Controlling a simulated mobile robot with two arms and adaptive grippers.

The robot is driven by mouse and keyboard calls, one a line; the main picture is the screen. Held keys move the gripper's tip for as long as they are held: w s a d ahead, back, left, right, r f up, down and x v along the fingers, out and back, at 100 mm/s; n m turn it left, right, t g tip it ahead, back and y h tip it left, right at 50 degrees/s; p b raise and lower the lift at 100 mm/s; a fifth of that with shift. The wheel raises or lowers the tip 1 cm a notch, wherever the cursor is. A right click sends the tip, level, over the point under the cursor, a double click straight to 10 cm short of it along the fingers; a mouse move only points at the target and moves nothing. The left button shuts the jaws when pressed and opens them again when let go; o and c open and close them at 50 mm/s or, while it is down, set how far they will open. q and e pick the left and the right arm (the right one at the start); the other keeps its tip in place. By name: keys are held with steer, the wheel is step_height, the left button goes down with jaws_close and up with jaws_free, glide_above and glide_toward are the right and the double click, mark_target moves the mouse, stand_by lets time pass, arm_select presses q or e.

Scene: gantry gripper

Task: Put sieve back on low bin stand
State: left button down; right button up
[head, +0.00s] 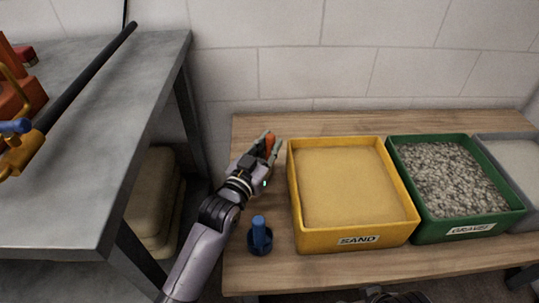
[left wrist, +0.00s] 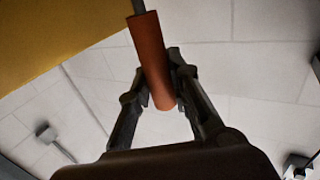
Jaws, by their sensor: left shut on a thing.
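My left gripper (head: 270,146) is shut on an orange-brown cylindrical handle (head: 269,143), at the left end of the low wooden stand (head: 330,124), left of the sand bin. In the left wrist view the handle (left wrist: 152,62) lies between the fingers, tilted, and a thin metal rod runs up from it out of the picture. The sieve's round part does not show, so I cannot tell how it sits or whether it touches the stand. Dark parts at the bottom edge of the head view may be my right arm.
The yellow sand bin (head: 358,240), green gravel bin (head: 468,229) and a grey bin (head: 505,138) stand in a row on the wood. A blue upright object (head: 260,237) stands at the left front. A grey metal table (head: 90,150) is on the left; a wall is behind.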

mark_target(268, 156)
arm_select(q)
steer(key=shift+f, duration=1.3)
arm_select(e)
steer(key=shift+f, duration=0.45)
arm_select(q)
steer(key=shift+f+b, duration=0.15)
steer(key=shift+b, duration=0.15)
steer(key=c, duration=1.5)
jaws_free()
steer(key=shift+s+a, duration=0.15)
steer(key=shift+s, duration=0.1)
steer(key=p+v, duration=0.2)
steer(key=v, duration=0.9)
steer(key=shift+s+a, duration=0.1)
steer(key=shift+s, duration=0.1)
arm_select(e)
steer(key=shift+w+a+r, duration=0.1)
steer(key=shift+w+r, duration=0.05)
steer(key=shift+w, duration=0.2)
